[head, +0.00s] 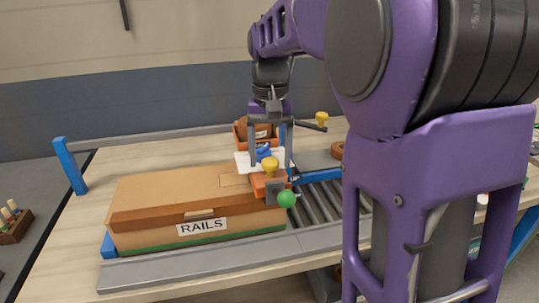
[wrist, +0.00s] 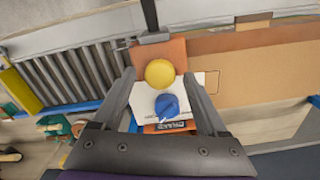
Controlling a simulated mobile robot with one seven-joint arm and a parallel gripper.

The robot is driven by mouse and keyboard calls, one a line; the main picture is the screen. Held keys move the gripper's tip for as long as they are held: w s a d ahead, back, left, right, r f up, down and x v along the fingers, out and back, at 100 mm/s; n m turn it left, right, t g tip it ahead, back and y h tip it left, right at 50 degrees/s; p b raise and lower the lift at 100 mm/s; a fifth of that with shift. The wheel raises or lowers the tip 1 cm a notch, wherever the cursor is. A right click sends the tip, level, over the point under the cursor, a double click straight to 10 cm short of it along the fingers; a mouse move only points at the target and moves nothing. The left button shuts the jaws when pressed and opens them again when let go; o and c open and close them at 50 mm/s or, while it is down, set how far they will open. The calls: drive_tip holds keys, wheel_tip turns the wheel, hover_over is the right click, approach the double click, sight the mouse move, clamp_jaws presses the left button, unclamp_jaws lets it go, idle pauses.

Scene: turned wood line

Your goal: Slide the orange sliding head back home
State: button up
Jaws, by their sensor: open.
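The orange sliding head (head: 262,186) sits at the right end of the cardboard box marked RAILS (head: 160,207), beside the rollers. It carries a yellow knob (head: 270,164). In the wrist view the orange head (wrist: 177,50) lies flat, with the yellow knob (wrist: 159,73) at its near edge. My gripper (head: 270,161) points down over it, fingers open. In the wrist view my gripper (wrist: 159,75) has one finger on each side of the yellow knob, with visible gaps. I cannot tell the exact finger height. My fingers hide part of the head.
A blue knob (wrist: 166,105) sits by a white sheet (wrist: 205,82) close to the yellow knob. A green ball (head: 287,198) stands at the head's front right. Grey rollers (head: 322,200) run to the right. Another yellow knob (head: 321,117) tops a dark lever behind.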

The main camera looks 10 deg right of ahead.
clamp_jaws()
idle(1.4)
